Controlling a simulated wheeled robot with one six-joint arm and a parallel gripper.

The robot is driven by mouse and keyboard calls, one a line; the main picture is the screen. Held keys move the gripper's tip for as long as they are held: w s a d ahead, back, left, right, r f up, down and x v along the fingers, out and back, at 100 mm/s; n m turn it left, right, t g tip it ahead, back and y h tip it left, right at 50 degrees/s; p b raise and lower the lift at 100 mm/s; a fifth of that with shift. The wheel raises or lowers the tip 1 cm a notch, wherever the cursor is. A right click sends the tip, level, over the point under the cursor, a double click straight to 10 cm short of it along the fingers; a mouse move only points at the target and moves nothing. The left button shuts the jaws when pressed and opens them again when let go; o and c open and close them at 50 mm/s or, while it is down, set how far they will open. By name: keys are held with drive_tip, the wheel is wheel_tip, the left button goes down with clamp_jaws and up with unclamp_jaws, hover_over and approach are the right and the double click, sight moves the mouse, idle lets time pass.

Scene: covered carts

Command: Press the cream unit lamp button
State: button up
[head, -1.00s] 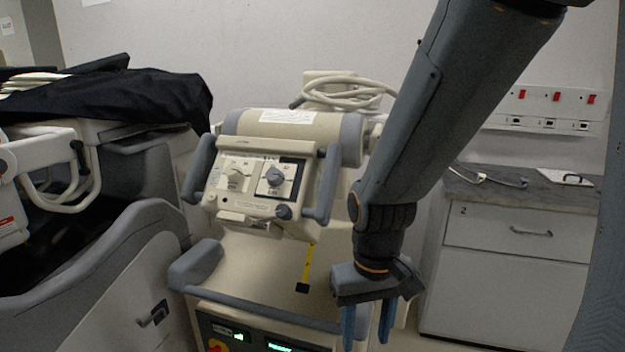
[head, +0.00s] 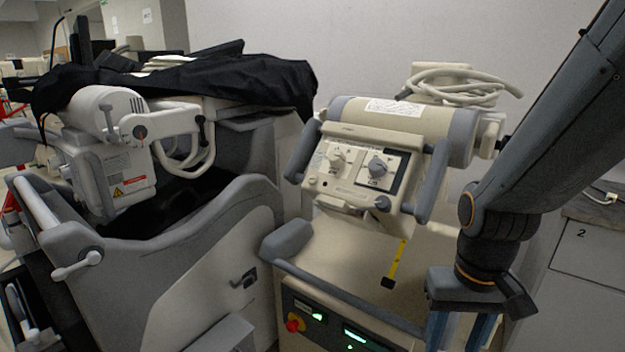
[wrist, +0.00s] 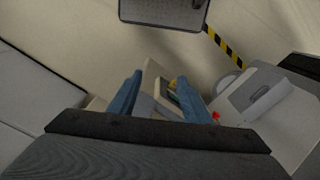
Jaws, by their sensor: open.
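The cream unit (head: 440,235) stands right of centre in the head view. Its tilted control panel (head: 345,196) carries two dials (head: 378,167), a dark round knob (head: 382,203) and small round marks along the lower left. I cannot tell which of these is the lamp button. My gripper (head: 460,333) hangs in front of the unit's right side, lower than the panel and apart from it. Its blue fingers are spread and empty, and the head view cuts off their tips. In the wrist view my gripper (wrist: 157,98) is open over part of a cream machine; the control panel is not clear there.
A grey handle bar (head: 340,290) crosses the unit's front above a lower panel with green displays (head: 362,338) and a red knob (head: 295,324). A second grey-white machine (head: 200,240) under a black cover (head: 230,82) stands close on the left. A drawer cabinet (head: 590,250) is at the right.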

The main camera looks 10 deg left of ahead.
clamp_jaws()
idle(1.5)
